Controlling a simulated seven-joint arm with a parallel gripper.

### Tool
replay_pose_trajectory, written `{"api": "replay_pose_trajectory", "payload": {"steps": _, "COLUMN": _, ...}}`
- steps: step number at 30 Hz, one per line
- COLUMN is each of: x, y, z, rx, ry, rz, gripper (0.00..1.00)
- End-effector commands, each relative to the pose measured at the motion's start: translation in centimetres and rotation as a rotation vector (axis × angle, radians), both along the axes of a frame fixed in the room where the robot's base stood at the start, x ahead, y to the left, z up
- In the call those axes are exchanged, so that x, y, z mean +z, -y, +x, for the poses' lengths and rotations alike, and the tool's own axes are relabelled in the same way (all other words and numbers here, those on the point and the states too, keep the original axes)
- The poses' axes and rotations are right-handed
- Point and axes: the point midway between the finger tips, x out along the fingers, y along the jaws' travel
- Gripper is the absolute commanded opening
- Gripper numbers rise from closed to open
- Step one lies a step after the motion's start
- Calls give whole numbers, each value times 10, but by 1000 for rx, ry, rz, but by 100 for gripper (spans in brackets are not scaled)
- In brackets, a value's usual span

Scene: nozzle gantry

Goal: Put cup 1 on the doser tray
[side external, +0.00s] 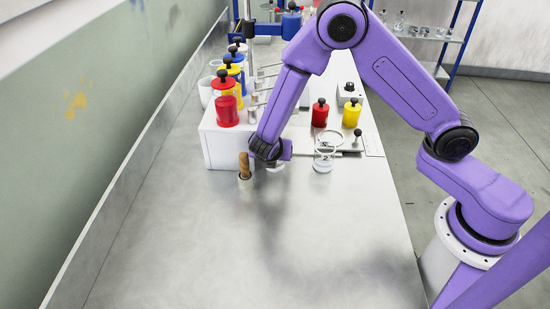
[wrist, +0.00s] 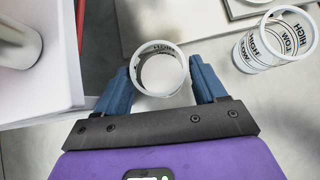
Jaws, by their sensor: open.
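A clear cup with a white rim and black print (wrist: 160,48) sits between the two blue fingertips of my open gripper (wrist: 160,76) in the wrist view. The fingers are on either side of it; I cannot tell whether they touch. Its number is not readable. In the side view my gripper (side external: 270,158) is low over the bench and mostly hides this cup (side external: 277,167). A second clear cup, marked 2 (side external: 323,160), stands to the right; it also shows in the wrist view (wrist: 274,43). A flat grey plate (side external: 370,143), possibly the doser tray, lies behind it.
A wooden-handled tool (side external: 244,166) stands just left of my gripper. A white box (side external: 217,146) is behind it, with red (side external: 225,108), yellow and blue knobbed containers. More red (side external: 320,114) and yellow (side external: 351,113) containers stand behind the plate. The front bench is clear.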

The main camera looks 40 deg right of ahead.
Motion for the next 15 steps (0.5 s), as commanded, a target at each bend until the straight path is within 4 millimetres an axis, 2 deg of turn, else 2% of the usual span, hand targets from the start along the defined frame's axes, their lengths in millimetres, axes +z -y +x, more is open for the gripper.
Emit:
{"api": "replay_pose_trajectory", "payload": {"steps": 6, "x": -15, "y": 12, "z": 10, "rx": 0, "ry": 0, "rz": 0, "gripper": 70}}
{"api": "replay_pose_trajectory", "payload": {"steps": 14, "x": -16, "y": 12, "z": 11, "rx": 1, "ry": 1, "rz": 1, "gripper": 70}}
{"api": "replay_pose_trajectory", "payload": {"steps": 15, "x": -16, "y": 12, "z": 11, "rx": 1, "ry": 1, "rz": 1, "gripper": 57}}
